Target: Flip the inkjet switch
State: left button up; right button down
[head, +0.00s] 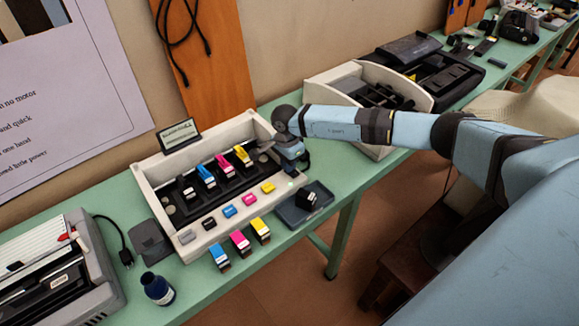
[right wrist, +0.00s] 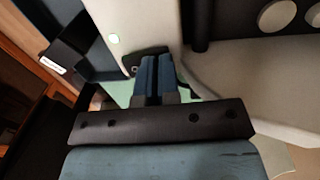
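The inkjet exhibit is a cream open housing (head: 160,172) on the green table, with black, blue, magenta and yellow cartridges inside. A small green light (head: 291,183) glows at its right front corner and also shows in the right wrist view (right wrist: 114,38). Beside that light, a dark plate with a small round metal detail, apparently the switch (right wrist: 134,68), is partly hidden by my fingers. My right gripper (head: 297,166) is over the housing's right end. In the right wrist view its blue fingers (right wrist: 157,70) are together, at or very near the plate; contact is unclear. My left gripper is out of view.
Loose cartridges (head: 240,243) and a dark tray (head: 305,205) holding a black block lie in front of the housing. An ink bottle (head: 157,289) and a grey printer (head: 60,275) stand at left. Another cream-cased machine (head: 345,80) stands behind my right arm.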

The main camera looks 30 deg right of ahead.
jog(key=shift+s+a+f, duration=0.15)
jog(key=shift+s+f, duration=0.1)
jog(key=shift+f, duration=0.3)
jog(key=shift+s, duration=0.2)
jog(key=shift+s+r, duration=0.1)
jog(key=shift+s, duration=0.05)
jog(key=shift+s+p, duration=0.15)
jog(key=shift+p, duration=0.25)
jog(key=shift+r, duration=0.2)
jog(key=r+p, duration=0.1)
jog(key=r, duration=0.1)
jog(key=w+r+p, duration=0.1)
jog(key=r, duration=0.1)
jog(key=shift+w+r, duration=0.1)
jog(key=shift+r, duration=0.3)
notch_tip(320, 180, up, 10)
jog(key=b, duration=0.2)
jog(key=shift+w, duration=0.4)
